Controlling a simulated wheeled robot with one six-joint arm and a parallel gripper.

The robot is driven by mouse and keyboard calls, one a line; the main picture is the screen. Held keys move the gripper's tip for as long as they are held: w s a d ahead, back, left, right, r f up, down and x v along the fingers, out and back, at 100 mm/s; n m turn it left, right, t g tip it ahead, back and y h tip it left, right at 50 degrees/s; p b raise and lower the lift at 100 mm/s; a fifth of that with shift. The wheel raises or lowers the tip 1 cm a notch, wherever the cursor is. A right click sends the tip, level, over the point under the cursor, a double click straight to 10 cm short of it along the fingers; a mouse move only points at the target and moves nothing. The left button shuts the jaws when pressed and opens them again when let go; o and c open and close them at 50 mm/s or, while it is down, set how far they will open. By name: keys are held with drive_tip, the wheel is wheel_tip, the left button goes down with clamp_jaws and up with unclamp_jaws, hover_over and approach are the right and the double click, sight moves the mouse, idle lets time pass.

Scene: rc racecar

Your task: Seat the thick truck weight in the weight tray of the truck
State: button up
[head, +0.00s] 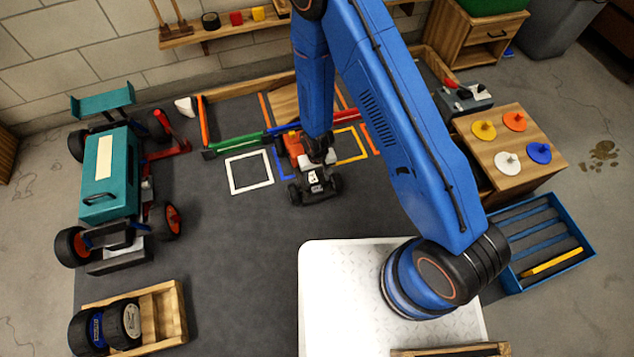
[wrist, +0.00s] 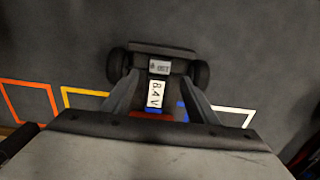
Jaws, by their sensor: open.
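The small truck (head: 322,192), red with a black end and black wheels, stands on the dark mat below my gripper (head: 320,157). In the wrist view the truck's dark end (wrist: 160,49) shows between two wheels. A small grey block with a light label (wrist: 159,67), seemingly the thick weight, lies on the truck near that end; I cannot tell if it is fully seated. A white label reading like "8.4V" (wrist: 155,95) is beside it. My gripper's two fingers (wrist: 160,98) are apart, one on each side of that label, with nothing seen gripped. My arm hides part of the truck.
A larger teal vehicle (head: 107,177) stands at left. A wooden box with wheels (head: 168,312) is at lower left, a white-topped surface (head: 335,290) at bottom centre. Coloured knobbed discs sit on a wooden stand (head: 527,138) at right.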

drive_tip(key=shift+r, duration=1.8)
drive_tip(key=w+d+r+m+t, duration=0.1)
drive_tip(key=d+r, duration=0.3)
drive_tip(key=r, duration=0.8)
drive_tip(key=w+d+r, duration=0.1)
drive_tip(key=d+r, duration=0.4)
drive_tip(key=r, duration=0.6)
drive_tip(key=d+r+m+t, duration=0.1)
drive_tip(key=d+r, duration=0.3)
drive_tip(key=r, duration=0.8)
drive_tip(key=s+d+r+t, duration=0.1)
drive_tip(key=s+d+r, duration=0.7)
drive_tip(key=r, duration=0.4)
drive_tip(key=s+d+r+t, duration=0.1)
drive_tip(key=s+d+r, duration=0.2)
drive_tip(key=s, duration=0.4)
drive_tip(key=s+d+r+m, duration=0.1)
drive_tip(key=s+d+r, duration=0.2)
drive_tip(key=s, duration=0.4)
drive_tip(key=shift+s+r+t, duration=0.3)
drive_tip(key=shift+r+t, duration=0.1)
drive_tip(key=shift+r, duration=0.45)
